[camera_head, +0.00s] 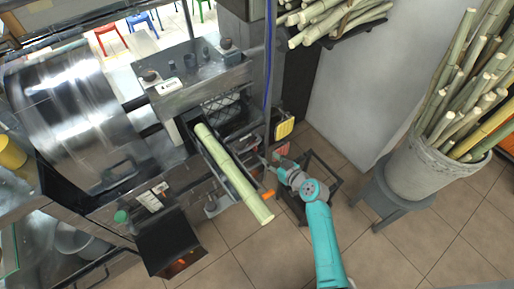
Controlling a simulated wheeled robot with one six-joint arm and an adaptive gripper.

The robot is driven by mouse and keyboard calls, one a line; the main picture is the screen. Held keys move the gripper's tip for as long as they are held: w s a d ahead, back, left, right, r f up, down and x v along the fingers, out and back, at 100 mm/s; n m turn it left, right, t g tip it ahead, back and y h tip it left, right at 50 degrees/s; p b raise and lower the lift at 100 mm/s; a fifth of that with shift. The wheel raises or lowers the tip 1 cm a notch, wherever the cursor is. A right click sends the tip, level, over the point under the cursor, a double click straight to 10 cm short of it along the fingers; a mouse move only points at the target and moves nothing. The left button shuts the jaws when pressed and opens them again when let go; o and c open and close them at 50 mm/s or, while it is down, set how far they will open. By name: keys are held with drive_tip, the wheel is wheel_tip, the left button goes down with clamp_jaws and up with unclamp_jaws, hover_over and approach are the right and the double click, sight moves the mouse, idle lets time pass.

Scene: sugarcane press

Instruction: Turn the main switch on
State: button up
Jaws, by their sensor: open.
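A yellow box (284,128) is on the dark post at the right side of the press; it may be the main switch, but its lever position is too small to tell. A small red part (282,148) shows just below it. My teal arm reaches up from the bottom edge. My gripper (264,163) is at the arm's end, left of and below the yellow box, beside the post. It looks apart from the box. The jaws are open and small in the picture, and I see nothing held in them.
The press (195,85) has a cane stalk (235,175) lying in its feed chute. A concrete pot (426,165) of canes stands on a grey stool (385,200) at right. More canes (335,18) rest on a wall rack. Tiled floor is clear at bottom right.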

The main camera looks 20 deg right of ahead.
sight(256, 148)
drive_tip(key=x, duration=1)
drive_tip(key=shift+w+f, duration=0.15)
drive_tip(key=shift+w, duration=0.2)
clamp_jaws()
